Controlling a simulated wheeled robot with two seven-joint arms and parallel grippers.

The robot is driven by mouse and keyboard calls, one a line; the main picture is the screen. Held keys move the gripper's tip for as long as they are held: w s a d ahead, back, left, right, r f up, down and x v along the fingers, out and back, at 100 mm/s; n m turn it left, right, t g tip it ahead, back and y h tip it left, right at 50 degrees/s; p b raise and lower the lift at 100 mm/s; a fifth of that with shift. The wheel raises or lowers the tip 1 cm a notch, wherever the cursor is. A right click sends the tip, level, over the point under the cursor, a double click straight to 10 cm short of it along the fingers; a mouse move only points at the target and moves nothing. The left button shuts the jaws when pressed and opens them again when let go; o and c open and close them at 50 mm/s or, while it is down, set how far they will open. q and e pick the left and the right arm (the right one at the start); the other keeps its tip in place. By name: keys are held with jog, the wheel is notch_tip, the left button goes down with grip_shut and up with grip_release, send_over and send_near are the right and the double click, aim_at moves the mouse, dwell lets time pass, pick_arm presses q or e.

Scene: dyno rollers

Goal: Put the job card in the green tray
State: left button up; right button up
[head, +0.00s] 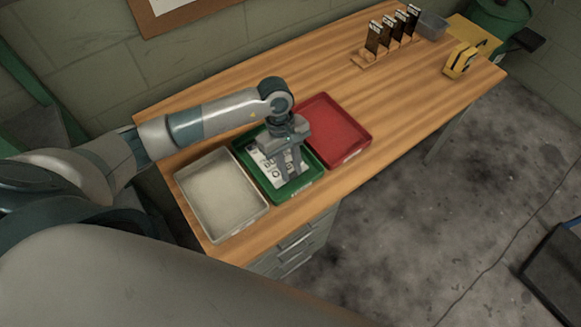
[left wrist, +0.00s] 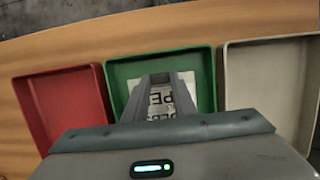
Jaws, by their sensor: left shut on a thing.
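The job card (head: 261,171) is white with dark printing. It lies over the floor of the green tray (head: 284,193), within its walls as seen from above. My left gripper (head: 290,174) points down into the tray and is shut on the card. In the left wrist view the card (left wrist: 188,90) shows on both sides of the fingers (left wrist: 165,82), inside the outline of the green tray (left wrist: 128,65). The fingers hide part of the card, and I cannot tell whether it touches the tray floor. My right gripper is not in view.
An empty red tray (head: 335,132) stands right of the green one, and an empty pale tray (head: 221,194) stands left. A wooden rack (head: 371,60) with several dark upright pieces, a grey bin (head: 432,25) and a yellow device (head: 460,61) stand at the far end. The bench between is clear.

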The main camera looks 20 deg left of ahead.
pick_arm(q)
jog(key=shift+f, duration=0.55)
jog(key=shift+f, duration=0.25)
jog(key=o, duration=0.9)
jog(key=shift+r, duration=0.3)
